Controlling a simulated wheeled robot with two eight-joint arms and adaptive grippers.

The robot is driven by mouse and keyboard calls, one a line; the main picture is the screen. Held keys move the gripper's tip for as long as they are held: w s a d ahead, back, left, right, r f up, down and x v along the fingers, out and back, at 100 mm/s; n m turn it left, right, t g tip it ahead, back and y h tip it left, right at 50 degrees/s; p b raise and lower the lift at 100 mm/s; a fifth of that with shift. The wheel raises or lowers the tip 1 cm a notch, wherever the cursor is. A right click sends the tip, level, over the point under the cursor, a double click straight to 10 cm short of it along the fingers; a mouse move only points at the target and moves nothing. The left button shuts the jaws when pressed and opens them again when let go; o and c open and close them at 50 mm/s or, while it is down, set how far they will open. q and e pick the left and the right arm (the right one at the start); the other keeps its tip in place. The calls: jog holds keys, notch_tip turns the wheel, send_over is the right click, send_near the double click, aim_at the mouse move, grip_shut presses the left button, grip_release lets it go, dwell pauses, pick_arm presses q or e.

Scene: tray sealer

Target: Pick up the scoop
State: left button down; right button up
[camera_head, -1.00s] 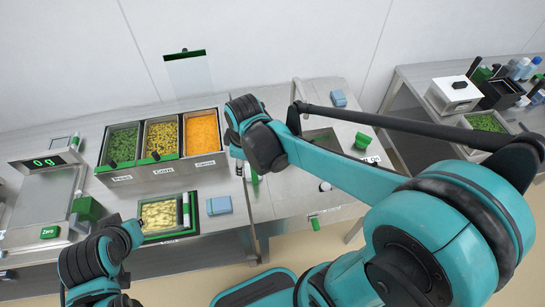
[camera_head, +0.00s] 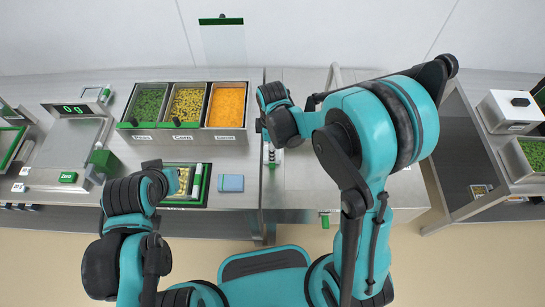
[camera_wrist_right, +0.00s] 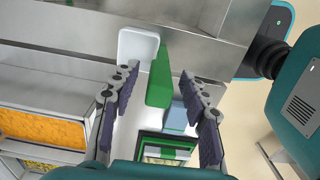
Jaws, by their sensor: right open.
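The scoop (camera_wrist_right: 159,80) shows in the right wrist view, with a green handle and a white, shallow pan at its far end. It lies on the metal counter. My right gripper (camera_wrist_right: 160,73) is open, its two fingers apart with the green handle in view between them; I cannot tell how far above it they are. In the head view my right gripper (camera_head: 271,160) points down over the counter right of the food bins, and the scoop is hidden there by the arm. My left gripper (camera_head: 152,165) is beside the scale; its fingers are not clear.
Bins of peas (camera_head: 149,104), corn (camera_head: 187,103) and orange food (camera_head: 227,105) stand behind. A tray with a green frame (camera_head: 184,205) and a blue block (camera_head: 230,183) lie in front. The scale (camera_head: 68,145) is at left. The right counter (camera_head: 330,185) looks mostly clear.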

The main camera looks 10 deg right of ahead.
jog(key=shift+f, duration=0.7)
jog(key=shift+r, duration=0.1)
jog(key=shift+c, duration=1.3)
grip_shut()
jog(key=shift+r, duration=0.1)
notch_tip(320, 180, up, 4)
jog(key=shift+r+p, duration=0.1)
jog(key=shift+p, duration=0.85)
jog(key=s+d+r+p, duration=0.3)
jog(key=s+d+r, duration=0.3)
jog(key=s, duration=0.4)
jog(key=shift+r+p, duration=0.3)
jog(key=shift+r, duration=0.05)
